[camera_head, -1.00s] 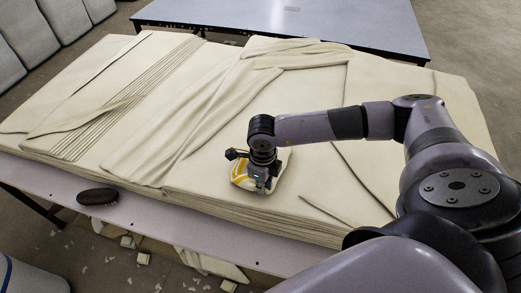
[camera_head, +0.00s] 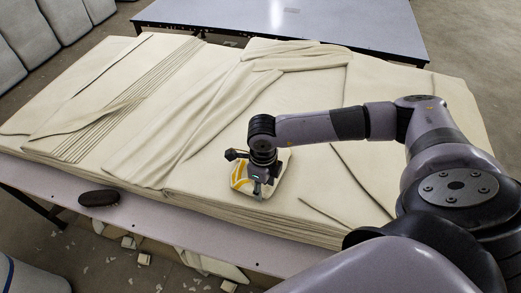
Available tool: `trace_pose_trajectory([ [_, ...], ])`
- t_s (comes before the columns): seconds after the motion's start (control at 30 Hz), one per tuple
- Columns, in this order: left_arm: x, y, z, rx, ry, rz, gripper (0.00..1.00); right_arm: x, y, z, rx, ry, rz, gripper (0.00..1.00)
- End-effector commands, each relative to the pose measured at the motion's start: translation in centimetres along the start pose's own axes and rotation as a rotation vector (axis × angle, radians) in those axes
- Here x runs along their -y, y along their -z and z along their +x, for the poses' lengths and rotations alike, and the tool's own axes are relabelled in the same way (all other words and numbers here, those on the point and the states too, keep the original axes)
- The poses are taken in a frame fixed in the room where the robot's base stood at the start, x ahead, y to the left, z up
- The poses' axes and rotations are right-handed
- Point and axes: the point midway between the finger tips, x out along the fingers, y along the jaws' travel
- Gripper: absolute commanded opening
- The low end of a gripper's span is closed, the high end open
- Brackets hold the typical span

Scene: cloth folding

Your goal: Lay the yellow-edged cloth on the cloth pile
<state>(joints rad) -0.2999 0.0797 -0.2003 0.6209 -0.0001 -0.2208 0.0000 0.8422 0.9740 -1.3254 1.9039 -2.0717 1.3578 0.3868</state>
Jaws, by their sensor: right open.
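The yellow-edged cloth (camera_head: 239,178) is a small white piece with yellow-orange bands. It lies on top of the cream cloth pile (camera_head: 210,185), near the pile's front edge. My right gripper (camera_head: 258,192) is directly over the cloth, pointing down, with its jaws open. The gripper hides part of the cloth, and I cannot tell whether the fingertips touch it. My left gripper is not in view.
The pile covers most of a pale table (camera_head: 150,207). A dark oval brush (camera_head: 99,198) lies on the table's bare front strip. A grey-blue table (camera_head: 300,22) stands behind. Scraps (camera_head: 144,259) litter the floor in front.

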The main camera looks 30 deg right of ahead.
Motion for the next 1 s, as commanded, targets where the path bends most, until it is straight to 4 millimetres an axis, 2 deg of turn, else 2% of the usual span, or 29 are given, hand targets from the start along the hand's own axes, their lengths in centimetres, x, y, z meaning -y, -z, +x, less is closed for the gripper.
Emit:
trace_pose_trajectory([
  [0.03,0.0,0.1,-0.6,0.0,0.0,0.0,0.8,-0.2,0.1,-0.8,0.0,-0.001,-0.001,0.42],
  [0.23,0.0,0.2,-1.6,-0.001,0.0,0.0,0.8,-0.8,0.4,-2.3,0.0,-0.001,-0.002,0.42],
  [0.4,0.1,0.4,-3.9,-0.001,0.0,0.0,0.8,-1.9,0.9,-5.6,0.001,-0.002,-0.003,0.42],
  [0.57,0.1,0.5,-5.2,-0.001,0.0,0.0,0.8,-2.8,1.4,-7.7,0.0,-0.002,-0.001,0.42],
  [0.77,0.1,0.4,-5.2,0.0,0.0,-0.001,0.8,-3.1,1.6,-8.1,-0.001,0.0,-0.001,0.4],
  [0.87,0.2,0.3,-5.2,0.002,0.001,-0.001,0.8,-2.9,1.5,-8.0,-0.001,0.0,0.001,0.34],
  [1.0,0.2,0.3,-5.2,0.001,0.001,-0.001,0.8,-1.6,0.9,-7.5,-0.001,0.001,0.004,0.24],
])
